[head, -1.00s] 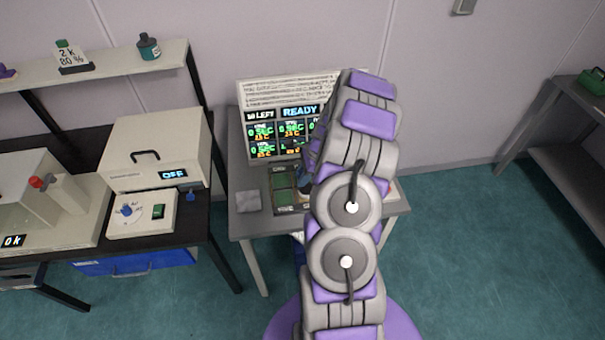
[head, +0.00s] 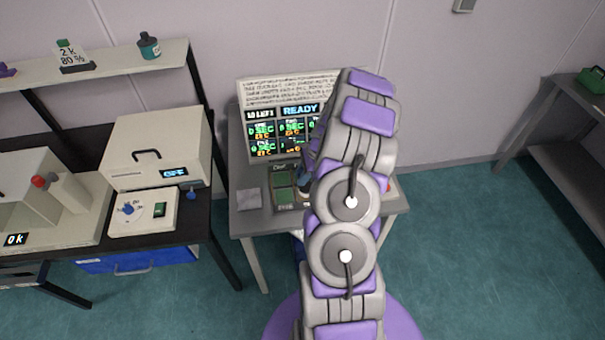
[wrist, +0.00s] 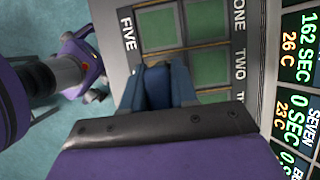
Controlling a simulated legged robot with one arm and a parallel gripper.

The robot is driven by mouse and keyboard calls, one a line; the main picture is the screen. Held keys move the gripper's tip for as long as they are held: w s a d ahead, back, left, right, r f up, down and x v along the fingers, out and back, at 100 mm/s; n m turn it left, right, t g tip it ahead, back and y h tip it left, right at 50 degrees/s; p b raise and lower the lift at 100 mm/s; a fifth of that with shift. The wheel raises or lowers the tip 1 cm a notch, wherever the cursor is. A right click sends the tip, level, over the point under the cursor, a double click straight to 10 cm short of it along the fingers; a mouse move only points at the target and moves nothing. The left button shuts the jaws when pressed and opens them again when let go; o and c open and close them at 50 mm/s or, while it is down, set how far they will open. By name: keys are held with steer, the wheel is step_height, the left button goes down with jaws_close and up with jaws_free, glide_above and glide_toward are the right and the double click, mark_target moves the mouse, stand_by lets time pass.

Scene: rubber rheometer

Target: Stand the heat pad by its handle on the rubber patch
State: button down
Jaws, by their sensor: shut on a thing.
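Green square patches sit in a framed, numbered panel on the small grey table. They show in the head view (head: 283,194), left of my arm, and in the wrist view (wrist: 208,66), near labels FIVE, ONE and TWO. My gripper (wrist: 160,86) is over this panel and shut. A dark blue piece shows at its jaws in front of the patches. In the head view my arm covers most of the gripper.
A display (head: 283,128) reading READY, with several timers, stands behind the panel. A cream box reading OFF (head: 158,145) and a dial unit (head: 143,212) stand on the left bench. Floor is clear at right.

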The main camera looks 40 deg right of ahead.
steer(key=shift+f, duration=0.55)
stand_by(1.1)
steer(key=c, duration=0.8)
jaws_free()
steer(key=p+v, duration=0.2)
steer(key=v, duration=1.5)
steer(key=shift+s+d, duration=0.1)
steer(key=shift+d, duration=0.05)
